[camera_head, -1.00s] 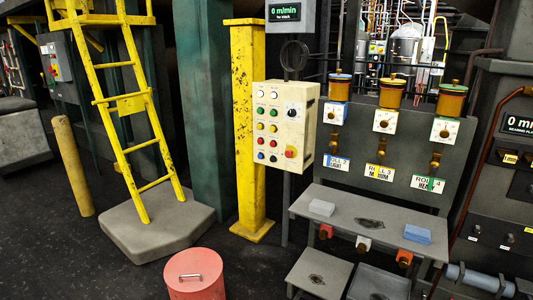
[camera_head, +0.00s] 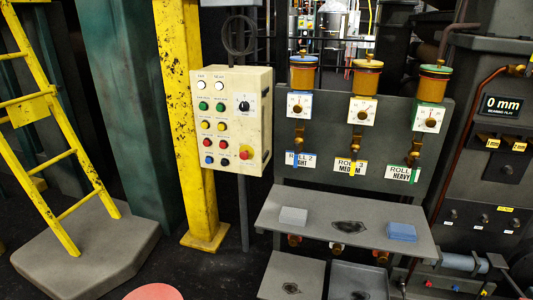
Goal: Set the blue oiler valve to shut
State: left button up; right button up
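Three oilers with amber cups stand in a row on a dark grey panel. The left one, the blue oiler (camera_head: 303,72), has a blue rim and a blue-edged white dial plate (camera_head: 299,105) with a small brass knob in its middle. A brass fitting (camera_head: 298,141) hangs below it, above a label (camera_head: 301,160) reading ROLL 2 and partly legible "LIGHT". The dial's markings are too small to read, so its setting cannot be told. Neither of my grippers is in view.
The yellow-marked oiler (camera_head: 365,77) and green-marked oiler (camera_head: 433,84) stand to the right. A grey shelf (camera_head: 320,215) juts out below, bearing a grey block (camera_head: 293,216) and a blue block (camera_head: 402,232). A cream button box (camera_head: 231,120) stands close on the left.

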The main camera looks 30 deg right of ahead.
aim_at(296, 148)
jog(key=z, duration=0.4)
jog(key=i, duration=1)
jog(key=z, duration=0.65)
